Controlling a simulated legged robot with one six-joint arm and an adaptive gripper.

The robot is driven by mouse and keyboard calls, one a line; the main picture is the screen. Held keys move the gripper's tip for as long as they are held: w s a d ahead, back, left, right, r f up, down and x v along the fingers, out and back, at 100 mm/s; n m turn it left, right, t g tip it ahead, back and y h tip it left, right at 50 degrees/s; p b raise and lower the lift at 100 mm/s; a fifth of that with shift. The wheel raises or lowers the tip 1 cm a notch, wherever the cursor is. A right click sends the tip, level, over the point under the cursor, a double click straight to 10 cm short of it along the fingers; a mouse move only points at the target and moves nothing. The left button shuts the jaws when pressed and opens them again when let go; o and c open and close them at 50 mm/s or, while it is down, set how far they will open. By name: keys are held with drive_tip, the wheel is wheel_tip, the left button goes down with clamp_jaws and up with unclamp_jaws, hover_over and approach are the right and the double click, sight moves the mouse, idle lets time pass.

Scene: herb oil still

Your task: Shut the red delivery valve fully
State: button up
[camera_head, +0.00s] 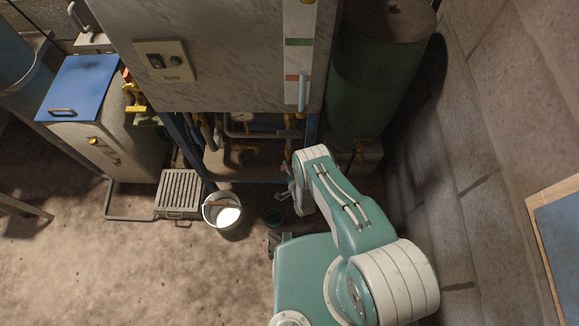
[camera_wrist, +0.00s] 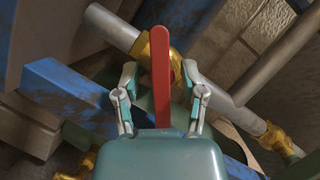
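The red delivery valve shows in the wrist view as a long red lever (camera_wrist: 161,85) on a yellow brass body (camera_wrist: 152,46), set in a grey pipe (camera_wrist: 112,28). The lever lies at an angle to the pipe. My gripper (camera_wrist: 160,73) is open, with one finger on each side of the lever and a visible gap on both sides. The lever's near end is hidden by the gripper body. In the head view my gripper (camera_head: 287,198) is low in front of the still cabinet, partly hidden by my arm; the valve is too small there to make out clearly.
Another brass fitting (camera_wrist: 276,138) and a crossing grey pipe (camera_wrist: 262,65) lie to the right. A blue frame bar (camera_wrist: 65,90) is at left. In the head view a white bucket (camera_head: 222,211) and a green cylinder (camera_head: 372,75) stand nearby.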

clamp_jaws()
drive_tip(key=shift+m+y, duration=0.3)
drive_tip(key=shift+m, duration=0.3)
drive_tip(key=shift+o, duration=0.4)
unclamp_jaws()
drive_tip(key=shift+s+r, duration=0.1)
drive_tip(key=v, duration=0.7)
